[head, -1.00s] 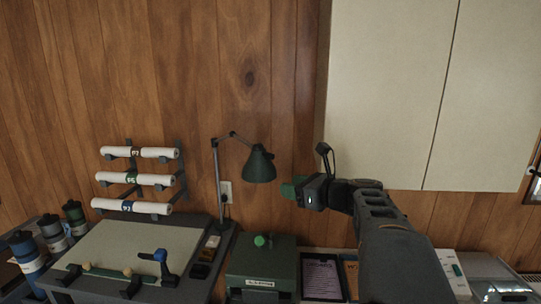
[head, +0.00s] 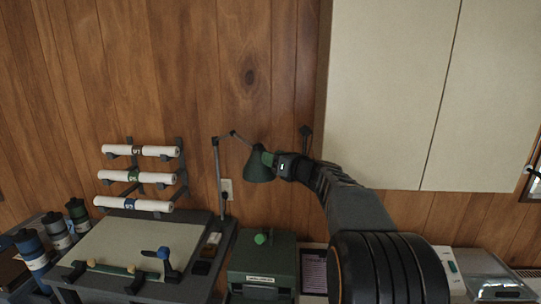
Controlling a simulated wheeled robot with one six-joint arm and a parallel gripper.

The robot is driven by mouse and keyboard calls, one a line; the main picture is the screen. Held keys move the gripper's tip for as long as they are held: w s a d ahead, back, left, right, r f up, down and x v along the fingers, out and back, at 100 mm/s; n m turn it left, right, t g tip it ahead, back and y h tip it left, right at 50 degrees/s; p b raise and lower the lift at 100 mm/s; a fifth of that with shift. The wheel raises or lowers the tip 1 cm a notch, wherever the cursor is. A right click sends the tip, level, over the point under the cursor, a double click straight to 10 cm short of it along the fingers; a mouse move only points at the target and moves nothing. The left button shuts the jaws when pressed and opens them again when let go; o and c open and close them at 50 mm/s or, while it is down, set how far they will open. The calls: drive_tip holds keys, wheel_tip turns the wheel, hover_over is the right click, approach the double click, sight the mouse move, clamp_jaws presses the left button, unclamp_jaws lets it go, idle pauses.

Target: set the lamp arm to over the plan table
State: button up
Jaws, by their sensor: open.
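A green lamp shade (head: 257,168) hangs at the end of a jointed lamp arm (head: 242,138) on a dark upright post (head: 218,180). The shade is to the right of the plan table (head: 135,248), above a green box. The plan table has a pale sloping top with a dark frame. My gripper (head: 268,160) is open at the right side of the shade, its tips overlapping the shade in the head view. I cannot tell whether they touch it. My wrist hides part of the shade's right side.
Rolled plans (head: 137,177) rest on a wall rack behind the plan table. A green box (head: 262,265) with a green knob stands below the shade. Pale wall cupboards (head: 395,90) fill the upper right. Several dark canisters (head: 55,235) stand at the left.

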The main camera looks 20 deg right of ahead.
drive_tip(key=shift+w+a, duration=0.25)
drive_tip(key=shift+w, duration=0.4)
clamp_jaws()
drive_tip(key=shift+a, duration=0.1)
